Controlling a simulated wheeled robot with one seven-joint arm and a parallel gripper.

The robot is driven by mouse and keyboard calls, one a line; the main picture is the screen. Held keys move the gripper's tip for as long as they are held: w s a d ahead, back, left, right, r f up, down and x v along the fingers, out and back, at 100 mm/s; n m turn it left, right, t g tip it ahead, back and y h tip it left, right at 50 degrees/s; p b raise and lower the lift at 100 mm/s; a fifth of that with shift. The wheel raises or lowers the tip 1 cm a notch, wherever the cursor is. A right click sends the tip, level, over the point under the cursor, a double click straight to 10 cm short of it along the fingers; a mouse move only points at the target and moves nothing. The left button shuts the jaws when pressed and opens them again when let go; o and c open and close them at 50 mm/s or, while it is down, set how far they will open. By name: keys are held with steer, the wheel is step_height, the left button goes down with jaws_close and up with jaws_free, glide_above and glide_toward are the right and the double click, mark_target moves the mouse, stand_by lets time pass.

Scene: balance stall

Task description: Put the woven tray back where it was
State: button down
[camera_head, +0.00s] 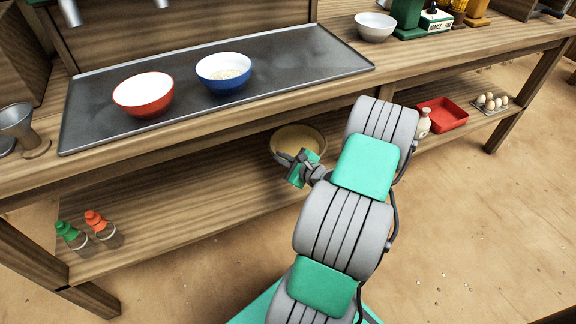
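A round, shallow tan tray (299,137), which looks like the woven tray, is at the front of the lower shelf, just under the tabletop's front edge. I cannot tell whether it rests on the shelf or is held above it. My gripper (283,158) is at the tray's near rim, on its left side. The fingers are small and partly covered by the green wrist part, so I cannot tell whether they are shut on the rim. My arm hides the area just right of the tray.
The lower shelf (190,195) is bare left of the tray, up to two capped bottles (97,222). A red bin (443,114), a pale bottle (423,123) and eggs (492,101) stand to the right. Red (143,97) and blue (224,75) bowls sit on the metal plate above.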

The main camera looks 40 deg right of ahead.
steer(key=f+b, duration=0.1)
steer(key=f, duration=0.2)
steer(key=f+b, duration=0.1)
steer(key=f, duration=0.2)
steer(key=d+f+b, duration=0.1)
steer(key=f, duration=0.1)
steer(key=shift+s+f+b, duration=0.3)
steer(key=shift+f, duration=0.1)
steer(key=shift+a+r, duration=0.1)
steer(key=shift+r, duration=0.05)
steer(key=c, duration=1.6)
jaws_free()
